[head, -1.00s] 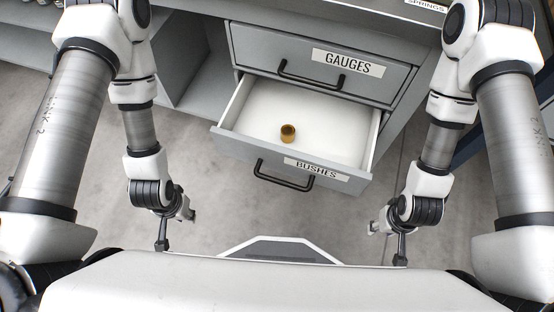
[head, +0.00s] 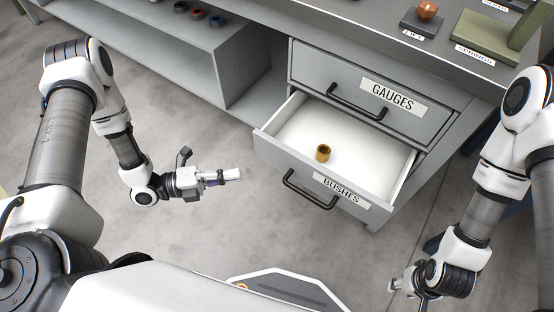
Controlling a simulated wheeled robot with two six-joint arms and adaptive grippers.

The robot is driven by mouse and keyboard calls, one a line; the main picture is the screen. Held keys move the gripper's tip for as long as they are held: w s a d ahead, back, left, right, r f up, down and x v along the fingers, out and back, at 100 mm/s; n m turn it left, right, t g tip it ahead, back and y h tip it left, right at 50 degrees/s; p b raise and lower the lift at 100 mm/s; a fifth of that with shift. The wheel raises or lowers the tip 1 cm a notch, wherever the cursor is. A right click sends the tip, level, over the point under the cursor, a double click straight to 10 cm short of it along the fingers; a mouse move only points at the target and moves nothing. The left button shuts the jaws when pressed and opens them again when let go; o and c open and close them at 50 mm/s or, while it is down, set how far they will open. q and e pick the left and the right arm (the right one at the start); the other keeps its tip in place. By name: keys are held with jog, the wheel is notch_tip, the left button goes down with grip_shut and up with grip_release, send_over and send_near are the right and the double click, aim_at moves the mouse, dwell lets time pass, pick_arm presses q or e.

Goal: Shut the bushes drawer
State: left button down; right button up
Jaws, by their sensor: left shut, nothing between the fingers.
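The bushes drawer (head: 270,150) is pulled open, with its white inside showing. Its front carries a BUSHES label (head: 341,190) and a black bar handle (head: 308,190). One brass bush (head: 323,153) stands inside it. My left gripper (head: 238,174) is shut and empty, held left of the drawer front, its fingers pointing right toward it with a small gap between. My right gripper (head: 392,286) is low at the right, in front of the drawer and apart from it; its fingers are too small and partly hidden to judge.
The gauges drawer (head: 350,85) above is closed. An open shelf (head: 190,60) with several coloured rings on its top lies at the left. A green springs block (head: 490,38) and a LIFT plate (head: 420,24) sit on the counter. Grey floor is clear before the cabinet.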

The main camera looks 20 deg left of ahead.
pick_arm(q)
jog(key=b, duration=0.2)
send_near(292, 156)
jog(key=s+d, duration=0.1)
jog(key=d, duration=0.3)
jog(key=w, duration=0.1)
jog(key=w+d, duration=0.1)
jog(key=w, duration=0.1)
jog(key=shift+w+d, duration=0.25)
jog(key=shift+w, duration=0.2)
jog(key=w+d+b, duration=0.2)
jog(key=w+b, duration=0.1)
jog(key=w, duration=0.6)
jog(key=w+d+b, duration=0.3)
jog(key=w+b, duration=0.1)
jog(key=w, duration=0.5)
jog(key=shift+d+r, duration=0.2)
jog(key=shift+d, duration=0.15)
